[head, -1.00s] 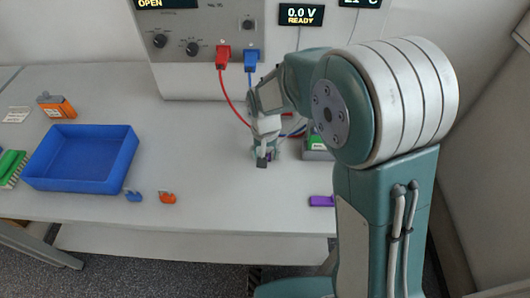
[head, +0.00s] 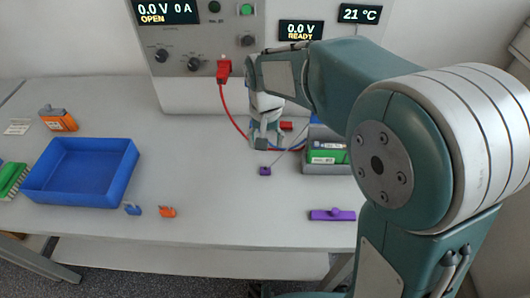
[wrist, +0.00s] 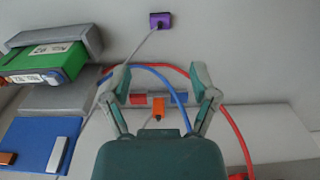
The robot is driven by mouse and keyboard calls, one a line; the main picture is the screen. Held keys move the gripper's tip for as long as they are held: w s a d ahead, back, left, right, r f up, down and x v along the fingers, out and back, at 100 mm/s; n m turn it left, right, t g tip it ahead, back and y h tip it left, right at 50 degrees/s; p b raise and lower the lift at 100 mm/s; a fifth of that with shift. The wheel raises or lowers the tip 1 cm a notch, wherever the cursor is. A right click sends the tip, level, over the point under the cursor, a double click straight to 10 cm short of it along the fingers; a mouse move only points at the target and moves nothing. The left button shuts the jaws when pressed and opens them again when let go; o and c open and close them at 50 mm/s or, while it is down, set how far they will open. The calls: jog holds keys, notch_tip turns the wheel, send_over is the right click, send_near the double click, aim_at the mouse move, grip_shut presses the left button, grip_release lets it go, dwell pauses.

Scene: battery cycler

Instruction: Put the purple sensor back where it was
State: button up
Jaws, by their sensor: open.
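The purple sensor (head: 265,170) is a small purple block on a thin grey lead, lying on the bench just in front of my gripper in the head view. It also shows at the top of the wrist view (wrist: 160,20), beyond the fingertips and apart from them. My gripper (head: 266,140) is open and empty, and its spread fingers show in the wrist view (wrist: 160,86). A flat purple bar (head: 332,215) with a raised knob lies near the bench's front edge at the right. Where the sensor was before cannot be told.
A grey holder (head: 328,168) with a green battery (head: 326,156) stands right of my gripper. Red and blue leads loop close to the fingers. A blue tray (head: 80,172) and small blue (head: 132,209) and orange (head: 167,211) pieces are at the left. The front middle is clear.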

jog(key=shift+r, duration=0.6)
jog(key=s+d+r+t, duration=0.2)
jog(key=s+d+r, duration=0.2)
jog(key=s+d, duration=0.4)
jog(key=s+d+r+t, duration=0.3)
jog(key=s+d+r, duration=0.1)
jog(key=s+d, duration=0.5)
jog(key=shift+s+t, duration=0.3)
jog(key=shift+s, duration=0.7)
